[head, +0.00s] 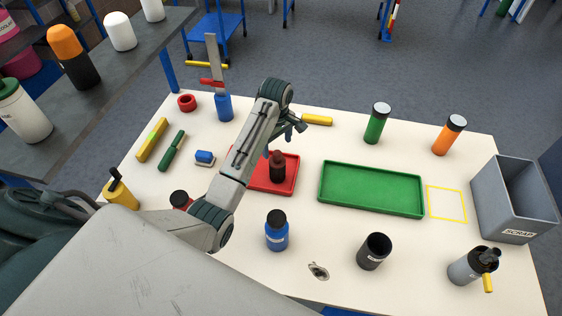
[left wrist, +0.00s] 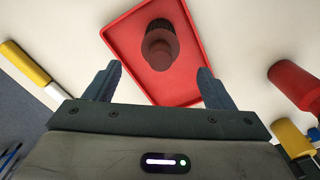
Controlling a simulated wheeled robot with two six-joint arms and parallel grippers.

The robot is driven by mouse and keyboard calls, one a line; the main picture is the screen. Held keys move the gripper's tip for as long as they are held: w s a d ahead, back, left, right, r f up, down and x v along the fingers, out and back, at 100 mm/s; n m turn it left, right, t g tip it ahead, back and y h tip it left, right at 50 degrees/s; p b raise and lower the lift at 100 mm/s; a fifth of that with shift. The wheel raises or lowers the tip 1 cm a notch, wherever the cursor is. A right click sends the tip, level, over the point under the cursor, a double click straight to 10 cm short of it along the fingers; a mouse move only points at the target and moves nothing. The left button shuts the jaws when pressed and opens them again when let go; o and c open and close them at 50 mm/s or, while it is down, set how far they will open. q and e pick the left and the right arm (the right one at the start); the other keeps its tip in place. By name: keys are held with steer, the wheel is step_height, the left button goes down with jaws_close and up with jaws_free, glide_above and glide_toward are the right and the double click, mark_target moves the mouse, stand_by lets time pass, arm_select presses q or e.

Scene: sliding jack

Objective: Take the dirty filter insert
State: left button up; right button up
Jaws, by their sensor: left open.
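A dark reddish-brown insert with a black ribbed part (head: 277,168) stands in the red tray (head: 291,185); I take it for the dirty filter insert. In the left wrist view the insert (left wrist: 159,46) shows ahead of the fingers, inside the red tray (left wrist: 184,92). My left gripper (head: 299,127) is above the table, over the far side of the red tray, and my arm hides the tray's left part. Its two fingers (left wrist: 157,82) are apart, with nothing held, and do not touch the insert. My right gripper is not in view.
An empty green tray (head: 371,190) and a yellow outlined square (head: 447,204) lie to the right. A grey scrap bin (head: 515,200) is at the right edge. A blue jar (head: 277,232), a black cup (head: 374,251) and a grey canister (head: 470,267) stand in front.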

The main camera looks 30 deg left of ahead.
mark_target(277, 161)
arm_select(q)
step_height(277, 161, down, 3)
steer(key=shift+f+p, duration=0.1)
steer(key=shift+p, duration=0.3)
step_height(277, 161, down, 5)
steer(key=p, duration=0.2)
steer(key=shift+r+p, duration=0.2)
steer(key=shift+p, duration=0.15)
steer(key=shift+f, duration=0.45)
steer(key=shift+c, duration=0.4)
steer(key=c, duration=1)
